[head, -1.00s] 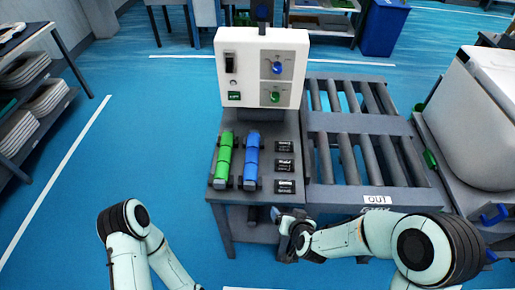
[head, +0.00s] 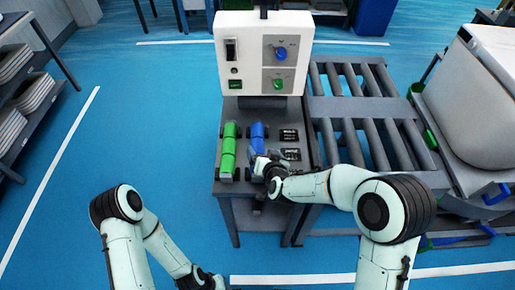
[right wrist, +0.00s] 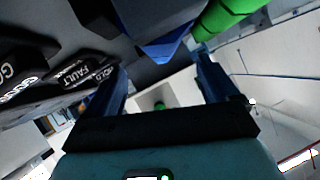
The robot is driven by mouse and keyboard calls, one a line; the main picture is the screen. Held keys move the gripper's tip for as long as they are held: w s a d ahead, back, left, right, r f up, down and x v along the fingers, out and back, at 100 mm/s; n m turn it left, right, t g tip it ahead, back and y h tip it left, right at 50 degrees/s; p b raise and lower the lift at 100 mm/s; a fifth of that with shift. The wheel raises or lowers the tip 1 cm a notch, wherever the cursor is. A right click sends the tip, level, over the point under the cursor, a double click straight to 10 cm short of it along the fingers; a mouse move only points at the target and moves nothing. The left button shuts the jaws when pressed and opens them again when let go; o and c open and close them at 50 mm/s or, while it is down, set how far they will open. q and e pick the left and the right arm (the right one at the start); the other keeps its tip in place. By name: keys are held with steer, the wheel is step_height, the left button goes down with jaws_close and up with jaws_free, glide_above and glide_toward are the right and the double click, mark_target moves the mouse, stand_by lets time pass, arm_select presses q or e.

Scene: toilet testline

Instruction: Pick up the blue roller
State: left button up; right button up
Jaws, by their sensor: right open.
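My right gripper (head: 260,164) is at the near end of the blue roller and hides that end. In the right wrist view, my right gripper's fingers (right wrist: 160,66) are spread, with the blue roller (right wrist: 160,38) just beyond the fingertips. The green roller (right wrist: 222,14) lies to its right there. I cannot tell whether a finger touches the blue roller. My left gripper (head: 203,281) is partly visible at the bottom edge, away from the rollers; its jaws are unclear.
A white control panel (head: 263,52) with blue and green knobs rises behind the rollers. Black label blocks (head: 290,154) sit right of the blue roller. A grey roller conveyor (head: 365,130) adjoins on the right. Blue floor on the left is open.

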mark_target(260, 149)
steer(key=x, duration=0.4)
steer(key=shift+a+f+p, duration=0.15)
steer(key=shift+f+p, duration=0.1)
steer(key=shift+p, duration=0.05)
steer(key=shift+r, duration=0.1)
steer(key=c, duration=1.5)
steer(key=shift+r, duration=0.1)
